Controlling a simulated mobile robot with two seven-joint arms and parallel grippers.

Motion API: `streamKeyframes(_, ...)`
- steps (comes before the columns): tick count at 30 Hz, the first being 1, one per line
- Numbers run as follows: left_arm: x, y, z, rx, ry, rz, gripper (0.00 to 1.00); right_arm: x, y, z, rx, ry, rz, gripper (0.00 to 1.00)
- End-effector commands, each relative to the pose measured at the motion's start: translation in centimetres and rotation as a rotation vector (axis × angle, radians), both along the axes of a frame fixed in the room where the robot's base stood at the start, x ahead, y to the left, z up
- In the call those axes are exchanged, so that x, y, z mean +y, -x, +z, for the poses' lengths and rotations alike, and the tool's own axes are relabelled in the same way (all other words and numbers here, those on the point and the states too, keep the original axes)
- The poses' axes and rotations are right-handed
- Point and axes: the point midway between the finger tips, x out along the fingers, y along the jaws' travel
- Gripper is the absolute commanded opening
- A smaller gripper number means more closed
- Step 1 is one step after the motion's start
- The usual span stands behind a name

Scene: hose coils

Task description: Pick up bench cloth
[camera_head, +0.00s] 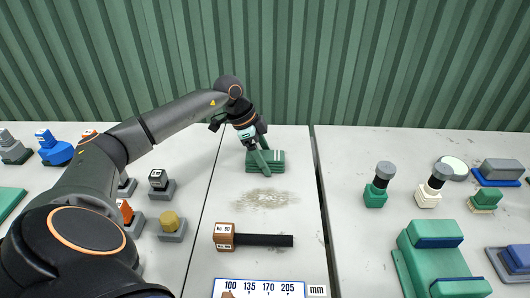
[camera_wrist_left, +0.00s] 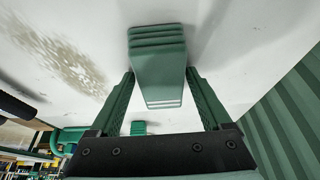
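The bench cloth (camera_head: 278,161) is a folded green stack with pale stripes, lying on the white bench at the back middle. My left gripper (camera_head: 266,161) reaches down over it, one finger on the near side and the other on the far side. In the left wrist view the cloth (camera_wrist_left: 158,60) lies between the two green fingers of the left gripper (camera_wrist_left: 160,72). The fingers are open, with gaps beside the lower part of the cloth; contact at the tips cannot be told. My right gripper is not in view.
A size board (camera_head: 258,288) is at the front. Plungers (camera_head: 376,186) and a green fixture (camera_head: 425,258) stand right; small blocks (camera_head: 172,225) stand left. A ribbed green wall (camera_head: 380,65) rises behind.

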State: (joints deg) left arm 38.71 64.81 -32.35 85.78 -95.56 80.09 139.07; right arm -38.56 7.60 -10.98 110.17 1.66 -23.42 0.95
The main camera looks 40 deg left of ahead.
Motion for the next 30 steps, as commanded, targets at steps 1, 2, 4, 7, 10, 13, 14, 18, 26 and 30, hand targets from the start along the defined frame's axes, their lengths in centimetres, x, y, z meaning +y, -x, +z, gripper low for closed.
streamKeyframes(1, -0.01, 0.00, 0.00, 0.000, 0.000, 0.000, 0.75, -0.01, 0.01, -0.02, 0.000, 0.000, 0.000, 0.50)
streamKeyframes(2, -0.01, 0.00, 0.00, 0.000, 0.000, 0.000, 0.72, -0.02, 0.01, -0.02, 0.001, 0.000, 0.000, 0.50)
streamKeyframes(4, -0.01, -0.01, 0.00, 0.000, 0.000, 0.000, 0.64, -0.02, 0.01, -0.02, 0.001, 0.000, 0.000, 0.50)
streamKeyframes(7, -0.01, 0.00, 0.00, 0.000, 0.000, 0.000, 0.53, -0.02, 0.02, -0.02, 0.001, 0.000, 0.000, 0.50)
streamKeyframes(10, -0.02, 0.00, 0.02, 0.000, 0.000, 0.000, 0.41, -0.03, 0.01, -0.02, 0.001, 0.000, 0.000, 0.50)
streamKeyframes(13, -0.01, -0.01, 0.02, 0.000, 0.000, 0.000, 0.30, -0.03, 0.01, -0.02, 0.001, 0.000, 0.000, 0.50)
streamKeyframes(14, -0.01, -0.01, 0.02, 0.000, 0.000, 0.000, 0.27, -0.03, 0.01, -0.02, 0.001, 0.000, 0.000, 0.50)
streamKeyframes(18, -0.01, -0.01, 0.02, 0.000, 0.000, 0.000, 0.12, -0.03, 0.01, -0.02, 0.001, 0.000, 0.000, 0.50)
streamKeyframes(26, 0.00, -0.02, 0.07, -0.001, 0.000, 0.000, 0.11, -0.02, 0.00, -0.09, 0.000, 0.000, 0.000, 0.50)
streamKeyframes(30, 0.00, -0.06, 0.37, -0.003, 0.000, 0.000, 0.11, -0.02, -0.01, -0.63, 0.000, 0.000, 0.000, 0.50)
